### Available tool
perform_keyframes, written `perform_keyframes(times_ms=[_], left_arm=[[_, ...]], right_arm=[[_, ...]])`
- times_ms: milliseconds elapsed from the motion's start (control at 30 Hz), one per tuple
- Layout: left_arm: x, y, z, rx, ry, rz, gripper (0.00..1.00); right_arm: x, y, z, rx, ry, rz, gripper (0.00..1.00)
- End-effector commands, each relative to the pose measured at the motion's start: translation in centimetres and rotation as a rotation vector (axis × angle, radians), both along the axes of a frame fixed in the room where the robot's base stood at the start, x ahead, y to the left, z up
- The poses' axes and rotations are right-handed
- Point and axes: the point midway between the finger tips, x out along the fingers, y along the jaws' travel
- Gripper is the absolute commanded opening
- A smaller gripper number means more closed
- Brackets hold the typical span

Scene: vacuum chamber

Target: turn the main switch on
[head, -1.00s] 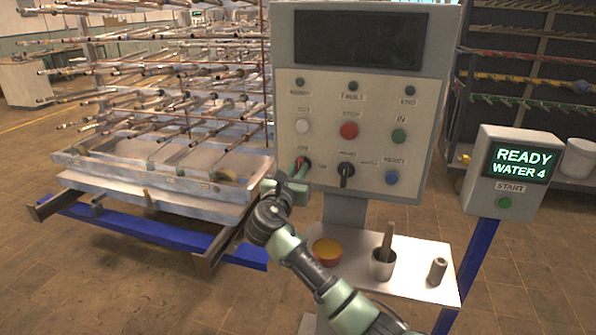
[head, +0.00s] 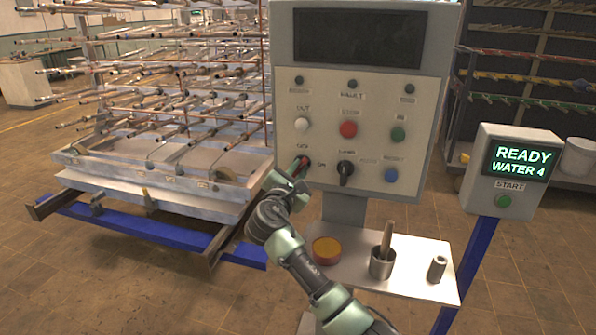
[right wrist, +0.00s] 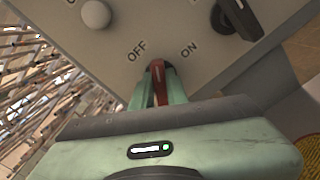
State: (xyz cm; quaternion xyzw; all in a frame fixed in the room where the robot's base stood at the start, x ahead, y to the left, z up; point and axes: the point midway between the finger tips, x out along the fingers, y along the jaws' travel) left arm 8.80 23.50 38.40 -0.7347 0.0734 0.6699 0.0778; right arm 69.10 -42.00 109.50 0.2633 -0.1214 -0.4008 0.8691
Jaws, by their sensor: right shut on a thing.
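The main switch is a red handle (right wrist: 157,82) on the grey control panel, seen close in the right wrist view. It points between the OFF label (right wrist: 137,50) and the ON label (right wrist: 189,50), about midway. In the head view the switch (head: 304,161) sits at the lower left of the panel (head: 435,120), partly hidden by my fingers. My left gripper is not in view.
A black selector knob (head: 346,172) is just right of the switch, and a white button (head: 302,124) is above it. A rod rack stands left.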

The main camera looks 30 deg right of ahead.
Motion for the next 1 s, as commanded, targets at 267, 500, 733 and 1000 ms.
perform_keyframes(times_ms=[267,500,733,1000], left_arm=[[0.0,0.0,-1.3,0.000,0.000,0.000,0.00],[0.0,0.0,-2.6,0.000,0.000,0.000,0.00],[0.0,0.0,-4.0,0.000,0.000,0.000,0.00],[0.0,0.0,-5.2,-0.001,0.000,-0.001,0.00]], right_arm=[[-0.1,0.0,-0.4,0.173,-0.200,-0.001,0.00],[-0.2,-0.1,-0.6,0.321,-0.373,0.000,0.00],[-0.2,-0.1,-0.7,0.455,-0.530,-0.001,0.00],[-0.2,-0.1,-0.8,0.573,-0.666,-0.001,0.00]])
